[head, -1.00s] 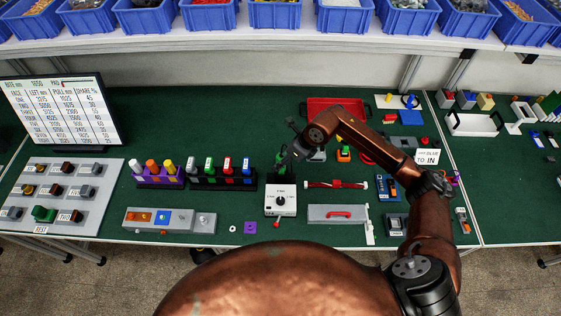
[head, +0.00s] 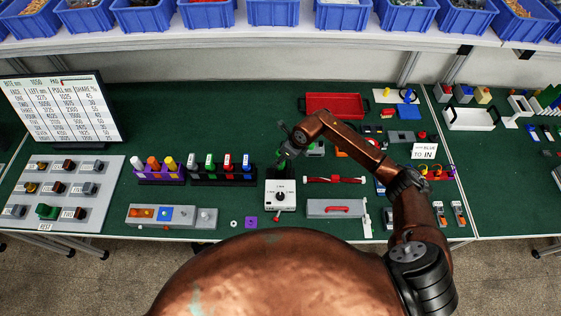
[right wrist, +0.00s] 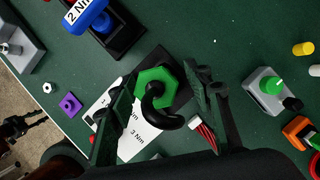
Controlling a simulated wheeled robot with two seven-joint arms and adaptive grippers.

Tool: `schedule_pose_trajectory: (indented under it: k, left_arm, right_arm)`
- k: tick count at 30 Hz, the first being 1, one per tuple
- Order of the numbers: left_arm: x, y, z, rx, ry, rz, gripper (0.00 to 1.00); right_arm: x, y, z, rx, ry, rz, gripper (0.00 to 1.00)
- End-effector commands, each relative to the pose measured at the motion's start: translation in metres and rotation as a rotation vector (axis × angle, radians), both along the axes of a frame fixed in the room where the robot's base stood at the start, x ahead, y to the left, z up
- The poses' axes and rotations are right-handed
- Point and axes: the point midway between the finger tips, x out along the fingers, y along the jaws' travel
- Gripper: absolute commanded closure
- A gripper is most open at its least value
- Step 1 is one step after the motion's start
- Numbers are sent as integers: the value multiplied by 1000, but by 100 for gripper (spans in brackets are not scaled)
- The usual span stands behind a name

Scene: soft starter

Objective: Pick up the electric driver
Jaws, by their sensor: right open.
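The electric driver (right wrist: 152,82) appears in the right wrist view as a green hexagonal top with a black hook-shaped part. It stands on a dark base, just behind the white torque dial box (head: 281,199). My right gripper (right wrist: 162,78) is open, with one finger on each side of the green top. I cannot tell whether either finger touches it. In the head view the right gripper (head: 287,153) is over the driver and hides most of it. My left gripper is not in view.
A rack of coloured-top tools (head: 222,180) stands left of the dial box. A red-handled grey block (head: 335,208) and a red wire bundle (head: 335,180) lie to its right. A red tray (head: 334,104) is behind. A screen (head: 60,110) stands at far left.

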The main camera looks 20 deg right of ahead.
Motion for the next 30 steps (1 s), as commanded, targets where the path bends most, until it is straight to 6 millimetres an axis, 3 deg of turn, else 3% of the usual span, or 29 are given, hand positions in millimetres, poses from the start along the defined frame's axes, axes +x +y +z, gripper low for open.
schedule_pose_trajectory:
  k: [4,23,30]
  left_arm:
    - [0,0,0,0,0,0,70]
    - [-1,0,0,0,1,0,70]
    - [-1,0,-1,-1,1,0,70]
  right_arm:
    - [0,0,0,-1,-1,2,55]
    - [1,0,1,1,-2,2,98]
    - [1,1,3,2,-4,1,99]
